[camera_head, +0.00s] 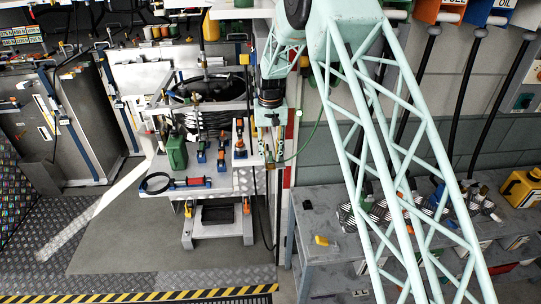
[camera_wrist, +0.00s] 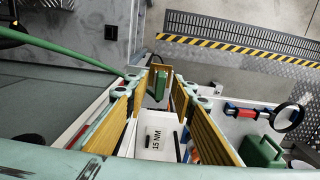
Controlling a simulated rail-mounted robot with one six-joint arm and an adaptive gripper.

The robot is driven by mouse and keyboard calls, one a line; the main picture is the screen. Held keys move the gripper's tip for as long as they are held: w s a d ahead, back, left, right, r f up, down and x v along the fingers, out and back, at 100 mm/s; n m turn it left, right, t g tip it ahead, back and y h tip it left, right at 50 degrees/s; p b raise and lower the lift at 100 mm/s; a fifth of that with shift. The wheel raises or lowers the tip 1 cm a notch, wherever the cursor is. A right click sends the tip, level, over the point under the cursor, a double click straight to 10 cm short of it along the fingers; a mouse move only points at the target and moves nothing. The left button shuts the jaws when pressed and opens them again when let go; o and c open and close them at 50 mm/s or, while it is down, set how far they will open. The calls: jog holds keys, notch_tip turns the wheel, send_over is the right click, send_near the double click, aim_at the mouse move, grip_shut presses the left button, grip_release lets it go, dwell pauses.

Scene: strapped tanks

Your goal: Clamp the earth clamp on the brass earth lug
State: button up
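My gripper (camera_wrist: 161,78) points down, with long brass-coloured finger pads converging on a small green block, which I take to be the earth clamp (camera_wrist: 157,84). The block sits between the fingertips, and the fingers look closed on it. A green cable (camera_wrist: 70,52) runs in from the left of the wrist view to the fingertips. In the head view my gripper (camera_head: 270,150) hangs at the right side of the tank bench, with the green cable (camera_head: 316,125) looping off to its right. The clamp's jaws are not clear. I cannot pick out the brass earth lug in either view.
A white box marked 15 NM (camera_wrist: 158,136) lies below the fingers. A grey cluttered table (camera_head: 325,222) is at the right. Floor is clear at left.

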aim_at(270, 153)
jog(key=shift+r, duration=0.15)
notch_tip(270, 153, up, 12)
dwell(0.7)
dwell(0.8)
